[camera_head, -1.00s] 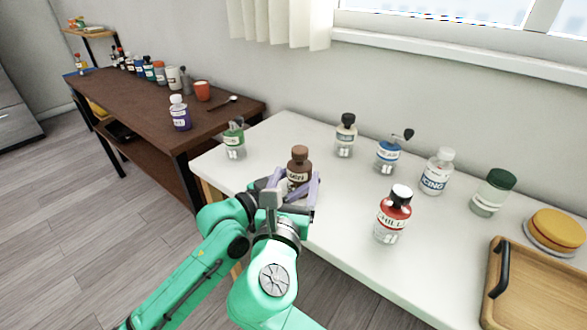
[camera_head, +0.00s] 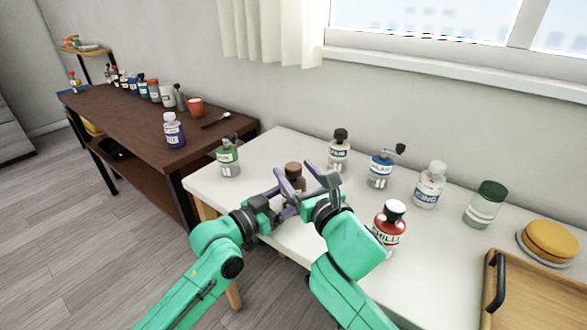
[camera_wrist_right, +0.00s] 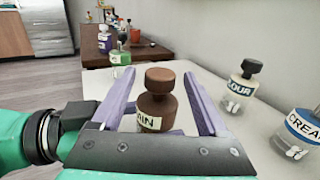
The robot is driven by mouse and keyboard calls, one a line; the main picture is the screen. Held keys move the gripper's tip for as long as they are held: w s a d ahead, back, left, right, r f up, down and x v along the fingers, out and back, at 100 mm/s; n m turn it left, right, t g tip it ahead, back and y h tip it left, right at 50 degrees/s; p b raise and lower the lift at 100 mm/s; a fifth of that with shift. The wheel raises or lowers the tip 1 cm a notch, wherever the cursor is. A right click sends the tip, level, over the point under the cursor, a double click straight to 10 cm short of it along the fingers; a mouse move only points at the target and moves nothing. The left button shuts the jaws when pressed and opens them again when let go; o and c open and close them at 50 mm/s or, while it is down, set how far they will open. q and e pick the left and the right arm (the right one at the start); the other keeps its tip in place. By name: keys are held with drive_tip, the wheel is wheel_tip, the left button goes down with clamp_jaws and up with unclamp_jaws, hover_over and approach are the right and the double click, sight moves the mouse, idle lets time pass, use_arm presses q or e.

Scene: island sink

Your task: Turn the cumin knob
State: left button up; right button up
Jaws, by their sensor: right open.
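The brown bottle (camera_head: 293,171) with a brown knob on top stands upright on the white table, its lower part hidden by my grippers in the head view. In the right wrist view the brown bottle (camera_wrist_right: 158,105) shows a partly readable label ending in "IN". My right gripper (camera_head: 299,172) is open, its two purple fingers on either side of the bottle. In the right wrist view the right gripper (camera_wrist_right: 158,76) has the knob between its fingers, with gaps at both sides. My left gripper (camera_head: 283,208) is low at the bottle, and its fingers are mostly hidden.
A green-labelled bottle (camera_head: 229,160) stands left of the brown one. The flour bottle (camera_head: 338,152), a blue-labelled bottle (camera_head: 381,170), the icing bottle (camera_head: 429,186) and the red chilli bottle (camera_head: 389,229) stand to the right. A wooden tray (camera_head: 545,300) lies at the right front.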

drive_tip(key=shift+x, duration=0.85)
clamp_jaws()
drive_tip(key=shift+f+h, duration=0.1)
drive_tip(key=shift+h, duration=0.3)
drive_tip(key=shift+m+t+h, duration=0.4)
drive_tip(key=shift+m+h, duration=0.3)
drive_tip(key=shift+h, duration=0.1)
drive_tip(key=shift+d+m+t+h, duration=0.1)
drive_tip(key=shift+m+t+h, duration=0.1)
drive_tip(key=shift+m+h, duration=1.3)
drive_tip(key=shift+m+t+h, duration=0.2)
drive_tip(key=shift+m+h, duration=0.7)
drive_tip(key=shift+h, duration=1.1)
